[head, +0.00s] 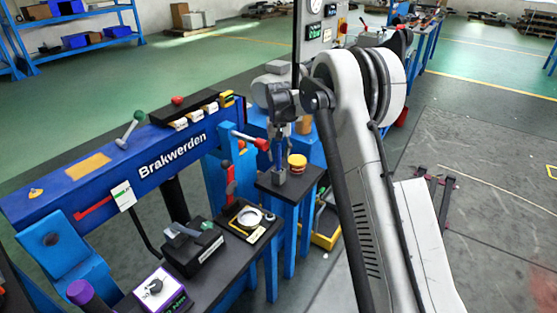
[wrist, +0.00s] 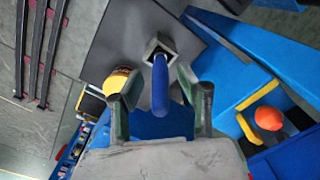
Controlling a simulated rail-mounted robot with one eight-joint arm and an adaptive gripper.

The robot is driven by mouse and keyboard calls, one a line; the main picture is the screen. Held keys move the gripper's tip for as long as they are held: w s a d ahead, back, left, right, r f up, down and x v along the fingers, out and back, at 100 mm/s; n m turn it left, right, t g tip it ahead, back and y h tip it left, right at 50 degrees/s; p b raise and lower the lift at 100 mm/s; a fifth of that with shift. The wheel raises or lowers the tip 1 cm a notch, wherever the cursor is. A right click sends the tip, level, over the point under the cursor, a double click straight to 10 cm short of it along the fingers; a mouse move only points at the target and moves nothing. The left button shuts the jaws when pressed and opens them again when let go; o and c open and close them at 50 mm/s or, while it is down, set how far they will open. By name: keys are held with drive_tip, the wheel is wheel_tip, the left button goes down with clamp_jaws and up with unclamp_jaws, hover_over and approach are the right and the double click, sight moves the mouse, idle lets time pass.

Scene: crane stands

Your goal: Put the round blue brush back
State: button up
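The round blue brush (wrist: 160,88) is a blue rod with a rounded end, between my gripper's two fingers in the wrist view. Its far end overlaps the opening of a grey square holder (wrist: 152,46); I cannot tell how deep it sits. The holder (head: 279,177) stands on a small dark table (head: 300,184) in the head view. My gripper (wrist: 160,82) is open around the brush, with a gap visible on both sides. In the head view my gripper (head: 283,128) points down above the holder, and the brush is hardly distinguishable there.
A yellow round object (head: 297,161) stands beside the holder, close to my left finger in the wrist view (wrist: 117,80). A red-tipped lever (head: 258,143) sticks out left of my gripper. A blue "Brakwerden" beam (head: 115,172) and a dark bench (head: 215,262) lie to the left.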

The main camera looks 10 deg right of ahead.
wheel_tip(320, 180, up, 9)
drive_tip(key=shift+f+p, duration=0.1)
drive_tip(key=shift+p, duration=0.55)
drive_tip(key=s+r+t, duration=0.2)
drive_tip(key=s+r, duration=0.7)
drive_tip(key=s, duration=0.3)
drive_tip(key=s+r+t, duration=0.2)
drive_tip(key=s+r, duration=0.6)
drive_tip(key=s, duration=0.3)
drive_tip(key=s+f+t, duration=0.1)
drive_tip(key=s+f, duration=0.2)
drive_tip(key=s, duration=0.9)
drive_tip(key=s+f+t, duration=0.2)
drive_tip(key=s+f, duration=0.1)
drive_tip(key=s, duration=0.9)
drive_tip(key=shift+s, duration=0.3)
drive_tip(key=shift+r, duration=0.15)
wheel_tip(320, 180, up, 4)
drive_tip(key=p, duration=0.3)
drive_tip(key=shift+f+p, duration=0.25)
drive_tip(key=shift+p, duration=0.1)
